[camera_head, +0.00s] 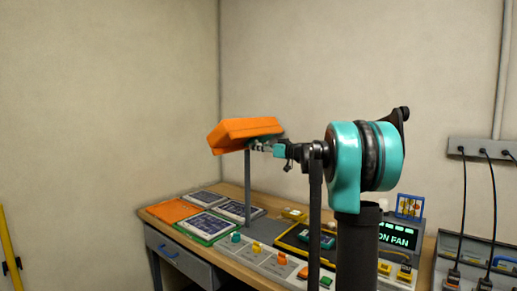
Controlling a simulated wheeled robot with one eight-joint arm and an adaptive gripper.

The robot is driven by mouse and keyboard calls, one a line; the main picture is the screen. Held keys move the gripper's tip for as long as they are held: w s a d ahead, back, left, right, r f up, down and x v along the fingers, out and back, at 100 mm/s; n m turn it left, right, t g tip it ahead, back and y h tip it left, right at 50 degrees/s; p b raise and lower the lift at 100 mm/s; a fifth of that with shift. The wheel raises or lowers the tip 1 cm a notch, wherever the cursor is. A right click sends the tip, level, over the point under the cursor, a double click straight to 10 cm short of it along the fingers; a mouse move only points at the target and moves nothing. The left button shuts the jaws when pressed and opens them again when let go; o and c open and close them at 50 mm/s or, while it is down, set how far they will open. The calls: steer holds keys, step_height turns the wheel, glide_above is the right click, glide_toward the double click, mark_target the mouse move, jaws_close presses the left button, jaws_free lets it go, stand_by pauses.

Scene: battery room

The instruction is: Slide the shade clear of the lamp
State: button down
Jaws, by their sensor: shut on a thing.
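The orange shade (238,130) is at the top of a thin grey upright post (247,185), above the back of the bench. It looks slightly tilted. My gripper (262,146) reaches in from the right and is shut on the shade's right end. The fingertips are small and partly hidden against the shade. The lamp under the shade is hidden, and I cannot tell whether the shade touches the post.
The wooden bench (180,200) carries flat framed panels (203,226), an orange panel (173,210), a row of coloured switches (256,248) and a lit display (398,236). Black cables (464,200) hang at the right. The air left of the shade is clear.

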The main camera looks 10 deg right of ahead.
steer(key=s+a, duration=1.1)
steer(key=shift+s+a, duration=0.1)
steer(key=shift+s, duration=0.05)
steer(key=c, duration=1.2)
jaws_free()
steer(key=shift+s+a, duration=0.1)
steer(key=v, duration=1.2)
